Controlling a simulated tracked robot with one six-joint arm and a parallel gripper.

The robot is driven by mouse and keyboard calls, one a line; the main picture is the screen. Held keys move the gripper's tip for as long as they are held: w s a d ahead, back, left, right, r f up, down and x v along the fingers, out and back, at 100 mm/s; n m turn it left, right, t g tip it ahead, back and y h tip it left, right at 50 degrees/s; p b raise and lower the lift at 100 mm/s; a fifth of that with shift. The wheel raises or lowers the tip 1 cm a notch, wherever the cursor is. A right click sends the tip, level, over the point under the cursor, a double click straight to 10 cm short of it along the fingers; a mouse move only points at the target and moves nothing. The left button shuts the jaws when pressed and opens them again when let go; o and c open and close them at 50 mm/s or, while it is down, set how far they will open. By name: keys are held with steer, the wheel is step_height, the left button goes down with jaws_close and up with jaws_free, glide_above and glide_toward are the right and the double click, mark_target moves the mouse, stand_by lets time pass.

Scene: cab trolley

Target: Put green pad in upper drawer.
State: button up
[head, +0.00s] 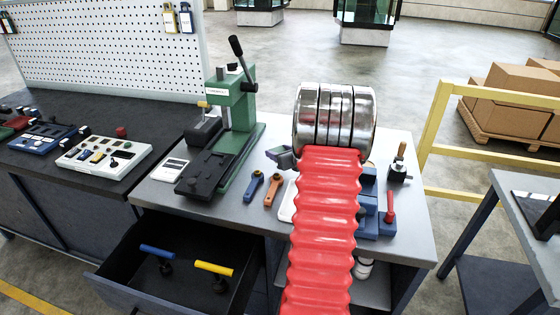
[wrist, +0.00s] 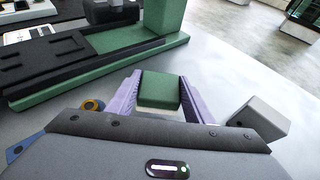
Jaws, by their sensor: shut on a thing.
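The green pad (wrist: 160,91) is a small green block with a pale lower edge, held between the two purple fingers of my gripper (wrist: 157,95) in the wrist view. In the head view my gripper (head: 280,155) is over the grey worktop (head: 400,222), just right of the green press, partly hidden by my red arm sleeve. I cannot make out the pad in the head view. An open black drawer (head: 125,255) sticks out below the worktop at lower left. A blue-handled tool (head: 157,251) and a yellow-handled tool (head: 214,268) lie in it.
The green press (head: 240,110) with its black lever stands left of my gripper. A white device (head: 174,170) sits near the worktop's left edge. A yellow rail (head: 437,115) stands at right.

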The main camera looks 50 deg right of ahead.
steer(key=shift+f, duration=0.15)
steer(key=shift+f, duration=1.85)
steer(key=shift+f, duration=0.1)
steer(key=o, duration=1)
steer(key=shift+o, duration=0.2)
steer(key=shift+s+a+r, duration=0.15)
steer(key=shift+s+r, duration=0.15)
steer(key=shift+s, duration=0.05)
steer(key=v, duration=1.1)
steer(key=shift+a, duration=0.1)
